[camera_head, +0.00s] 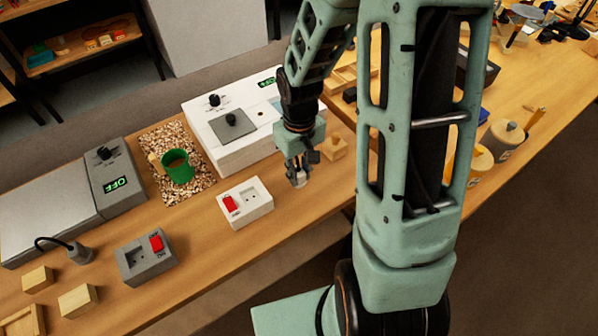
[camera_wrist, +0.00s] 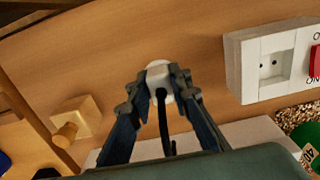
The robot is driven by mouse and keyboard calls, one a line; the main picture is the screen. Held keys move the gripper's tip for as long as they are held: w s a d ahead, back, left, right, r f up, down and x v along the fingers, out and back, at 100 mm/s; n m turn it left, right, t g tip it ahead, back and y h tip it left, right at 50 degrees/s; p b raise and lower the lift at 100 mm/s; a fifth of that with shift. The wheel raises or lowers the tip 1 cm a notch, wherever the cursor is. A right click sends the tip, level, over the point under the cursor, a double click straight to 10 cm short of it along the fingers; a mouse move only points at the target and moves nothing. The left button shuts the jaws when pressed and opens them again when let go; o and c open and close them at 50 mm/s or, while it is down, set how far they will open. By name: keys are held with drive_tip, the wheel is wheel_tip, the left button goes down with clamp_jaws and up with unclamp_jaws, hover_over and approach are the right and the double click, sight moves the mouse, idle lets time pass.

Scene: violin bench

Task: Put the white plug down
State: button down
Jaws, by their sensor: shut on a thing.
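The white plug (camera_wrist: 159,79) is between the fingertips of my gripper (camera_wrist: 160,90) in the wrist view, with its dark cord running back toward the palm. My gripper is shut on it. In the head view my gripper (camera_head: 298,172) points down over the wooden bench (camera_head: 330,195), and a bit of the white plug (camera_head: 299,181) shows at its tips. I cannot tell whether the plug touches the bench. The white socket box (camera_head: 246,203) with a red switch is just left of my gripper, apart from the plug; its socket (camera_wrist: 272,66) looks empty in the wrist view.
A white appliance (camera_head: 240,145) stands behind. A wooden block with a knob (camera_head: 333,149) is to the right of my gripper. A grey socket box (camera_head: 146,256), a green cup (camera_head: 178,168) on a speckled mat and a grey device (camera_head: 112,180) are to the left. Bare bench lies around the plug.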

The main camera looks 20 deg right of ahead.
sight(300, 171)
drive_tip(key=c, duration=1.8)
unclamp_jaws()
drive_tip(key=shift+o, duration=0.2)
wheel_tip(300, 171, up, 12)
drive_tip(key=p, duration=0.2)
drive_tip(key=shift+r, duration=0.2)
drive_tip(key=shift+d, duration=0.1)
